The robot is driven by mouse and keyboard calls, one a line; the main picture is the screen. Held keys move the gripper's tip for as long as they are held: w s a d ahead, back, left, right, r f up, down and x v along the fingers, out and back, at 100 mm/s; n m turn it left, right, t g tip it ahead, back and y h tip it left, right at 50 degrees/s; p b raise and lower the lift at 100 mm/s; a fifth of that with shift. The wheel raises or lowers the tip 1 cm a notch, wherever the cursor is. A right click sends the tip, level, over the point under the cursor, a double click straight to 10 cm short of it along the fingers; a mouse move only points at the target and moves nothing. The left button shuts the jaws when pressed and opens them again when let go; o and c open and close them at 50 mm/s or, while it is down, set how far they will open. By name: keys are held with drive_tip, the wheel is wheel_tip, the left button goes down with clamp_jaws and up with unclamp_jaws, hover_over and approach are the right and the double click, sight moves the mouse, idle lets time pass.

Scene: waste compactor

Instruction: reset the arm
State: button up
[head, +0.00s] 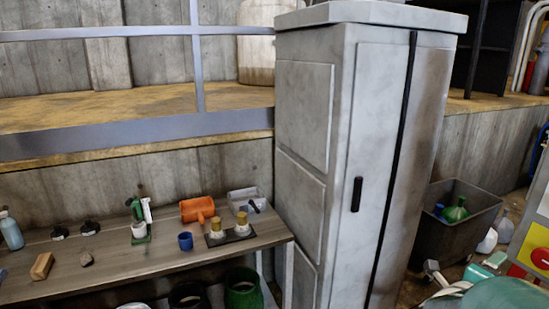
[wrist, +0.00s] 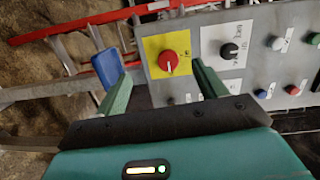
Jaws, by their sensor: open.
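My gripper (wrist: 160,92) shows in the wrist view, with its two green fingers apart and nothing between them. Behind the fingers is a grey control panel (wrist: 190,80) with a red knob on a yellow plate (wrist: 167,61), a black knob (wrist: 229,51) and several coloured buttons. I cannot tell how far the fingers are from the panel.
A tall grey cabinet (head: 340,150) stands mid-view. A dark bin (head: 450,240) stands right of the cabinet. Red ladder-like rails (wrist: 75,30) lie behind the panel.

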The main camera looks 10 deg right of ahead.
drive_tip(key=w+a+r+n+t+y, duration=0.1)
drive_tip(key=w+a+n+t+y, duration=0.55)
drive_tip(key=w+a+n, duration=0.55)
drive_tip(key=a+n+y, duration=0.8)
drive_tip(key=a, duration=0.9)
drive_tip(key=s+a+f+n+g+y, duration=0.1)
drive_tip(key=s+a+n+g, duration=0.4)
drive_tip(key=s+a+n, duration=0.7)
drive_tip(key=shift+s+g+y, duration=0.35)
drive_tip(key=shift+s+y, duration=0.3)
drive_tip(key=shift+s, duration=0.05)
drive_tip(key=c, duration=0.7)
drive_tip(key=shift+d, duration=0.3)
drive_tip(key=shift+c, duration=0.3)
